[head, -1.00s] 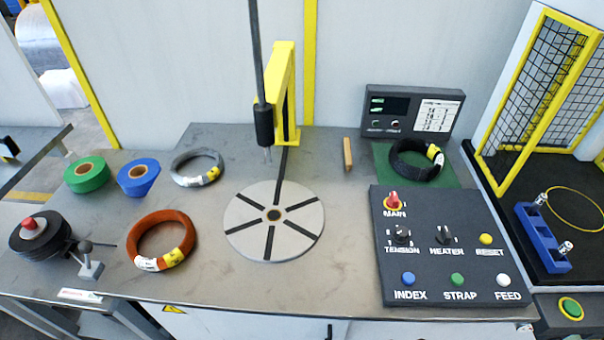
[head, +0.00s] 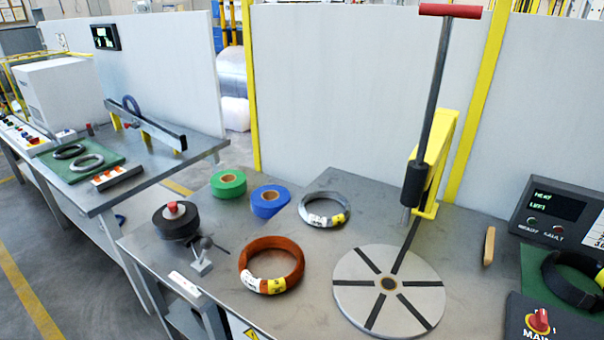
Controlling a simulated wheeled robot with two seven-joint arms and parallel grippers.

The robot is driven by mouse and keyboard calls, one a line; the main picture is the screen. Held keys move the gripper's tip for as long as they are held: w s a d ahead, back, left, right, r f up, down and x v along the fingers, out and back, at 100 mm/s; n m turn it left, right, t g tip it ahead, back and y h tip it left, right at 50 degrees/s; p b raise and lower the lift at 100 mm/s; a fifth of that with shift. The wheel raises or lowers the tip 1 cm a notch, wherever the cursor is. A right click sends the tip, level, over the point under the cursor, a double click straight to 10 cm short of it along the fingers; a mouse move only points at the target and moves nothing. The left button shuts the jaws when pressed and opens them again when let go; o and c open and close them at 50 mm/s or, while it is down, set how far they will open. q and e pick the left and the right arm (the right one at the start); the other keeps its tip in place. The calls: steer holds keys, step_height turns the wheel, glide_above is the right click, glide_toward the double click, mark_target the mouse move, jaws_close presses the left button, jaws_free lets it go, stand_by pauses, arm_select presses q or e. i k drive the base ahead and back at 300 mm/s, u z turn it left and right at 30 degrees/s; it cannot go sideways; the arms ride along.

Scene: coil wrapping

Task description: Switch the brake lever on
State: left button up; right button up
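A small lever with a dark ball knob (head: 206,243) stands on a light grey block (head: 201,266) at the table's left front. It is the thing that looks most like the brake lever; I see no label naming it. The lever appears near upright, and its on or off position cannot be told. A black reel (head: 175,222) with a red knob on top sits just behind and left of it. A thin dark rod runs out from the reel beside the lever. Neither of my grippers is in view.
An orange coil (head: 271,265) lies right of the lever. Green tape (head: 228,184), blue tape (head: 269,201) and a grey coil (head: 324,210) lie behind. A slotted round plate (head: 389,290) sits below a red-handled press (head: 434,95). Another workbench (head: 150,168) stands at left.

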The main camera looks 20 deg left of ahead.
mark_target(206, 243)
steer(key=u, duration=1.35)
